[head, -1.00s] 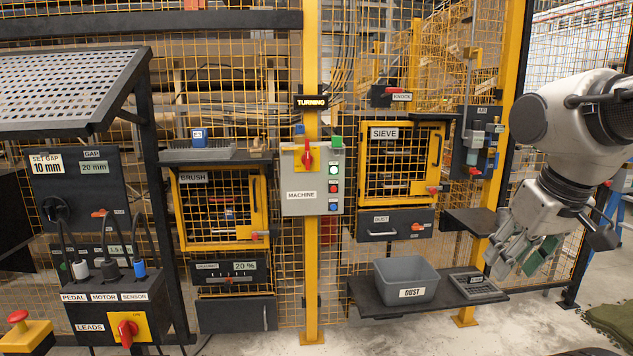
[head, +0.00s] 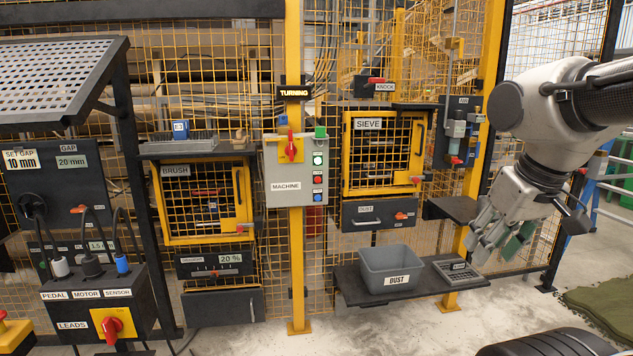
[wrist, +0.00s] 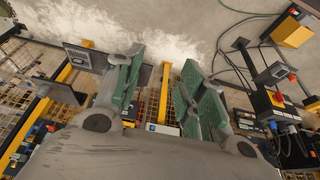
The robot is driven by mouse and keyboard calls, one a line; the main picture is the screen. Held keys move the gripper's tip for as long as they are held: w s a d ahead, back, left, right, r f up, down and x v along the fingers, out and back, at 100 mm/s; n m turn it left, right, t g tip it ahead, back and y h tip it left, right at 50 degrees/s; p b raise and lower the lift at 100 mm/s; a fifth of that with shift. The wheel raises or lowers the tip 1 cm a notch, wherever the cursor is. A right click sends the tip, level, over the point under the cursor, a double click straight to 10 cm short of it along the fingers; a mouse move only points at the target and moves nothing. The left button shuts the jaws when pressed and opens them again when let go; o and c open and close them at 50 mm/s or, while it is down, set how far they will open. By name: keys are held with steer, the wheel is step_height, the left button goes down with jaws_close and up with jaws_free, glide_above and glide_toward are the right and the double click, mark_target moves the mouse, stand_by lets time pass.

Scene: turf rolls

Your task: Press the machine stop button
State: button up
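The grey MACHINE panel (head: 281,187) is fixed to a yellow post in the middle of the head view. On its right side is a column of buttons: a pale green-ringed one on top, a red button (head: 318,179) in the middle and a blue one below. A red rotary handle (head: 291,147) on a yellow plate is at the panel's top. My gripper (head: 493,243) hangs at the right of the head view, well apart from the panel. In the wrist view its two green-padded fingers (wrist: 163,78) are spread with nothing between them.
A grey DUST bin (head: 390,265) and a small keypad device (head: 458,271) sit on a low shelf between panel and gripper. The SIEVE cabinet (head: 384,153) and a small dark shelf (head: 452,208) stand right of the panel. Green turf (head: 607,310) lies at lower right.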

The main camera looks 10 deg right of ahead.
jaws_close()
stand_by(1.4)
